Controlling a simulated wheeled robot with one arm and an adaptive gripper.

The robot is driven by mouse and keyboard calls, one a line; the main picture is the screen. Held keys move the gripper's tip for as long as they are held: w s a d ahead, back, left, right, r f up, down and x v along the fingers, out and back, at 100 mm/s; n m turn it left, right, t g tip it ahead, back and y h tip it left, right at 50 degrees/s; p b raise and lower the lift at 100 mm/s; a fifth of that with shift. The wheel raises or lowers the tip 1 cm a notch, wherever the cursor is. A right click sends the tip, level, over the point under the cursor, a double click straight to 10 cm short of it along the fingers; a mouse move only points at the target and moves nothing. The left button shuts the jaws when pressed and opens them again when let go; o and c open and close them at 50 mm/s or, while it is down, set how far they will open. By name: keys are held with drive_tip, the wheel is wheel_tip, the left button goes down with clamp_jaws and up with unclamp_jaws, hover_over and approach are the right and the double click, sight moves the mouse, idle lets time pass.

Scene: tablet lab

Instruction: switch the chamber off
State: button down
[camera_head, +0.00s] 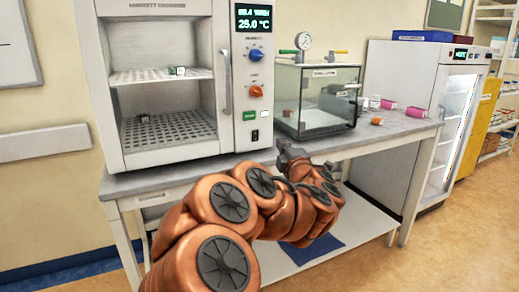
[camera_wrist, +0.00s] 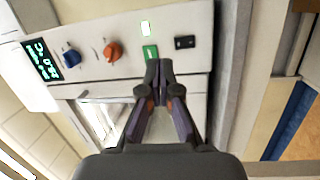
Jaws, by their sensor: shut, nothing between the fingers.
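The chamber (camera_head: 166,155) is a white cabinet at the left of the bench, with two perforated shelves visible inside. Its control panel (camera_head: 236,85) has a lit display (camera_head: 253,18) reading 25.0 °C, a blue knob (camera_head: 256,55), an orange knob (camera_head: 255,91), a green label or button (camera_head: 249,115) and a black rocker switch (camera_head: 255,135). The wrist view shows the panel turned sideways, with the black switch (camera_wrist: 185,42) beyond and right of my fingertips. My gripper (camera_wrist: 159,68) is shut and empty, its tips overlapping the green piece's (camera_wrist: 150,52) lower edge in the picture. Contact cannot be told.
A glass vacuum vessel (camera_head: 318,100) with a gauge stands right of the chamber on the grey bench (camera_head: 400,128). Pink bottles and small items lie farther right. A white fridge (camera_head: 405,75) stands beyond.

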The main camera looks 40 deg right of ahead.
drive_tip(key=f+n+y, duration=0.1)
drive_tip(key=f, duration=0.1)
drive_tip(key=a+f+n+t+y+b, duration=0.1)
drive_tip(key=n+y, duration=0.1)
drive_tip(key=shift+f+n+t+b, duration=0.3)
drive_tip(key=shift+f, duration=0.05)
drive_tip(key=shift+w+r, duration=0.1)
drive_tip(key=p, duration=0.3)
approach(256, 133)
drive_tip(key=x, duration=0.5)
drive_tip(key=shift+w, duration=0.25)
drive_tip(key=shift+b+x, duration=0.3)
drive_tip(key=shift+x, duration=0.55)
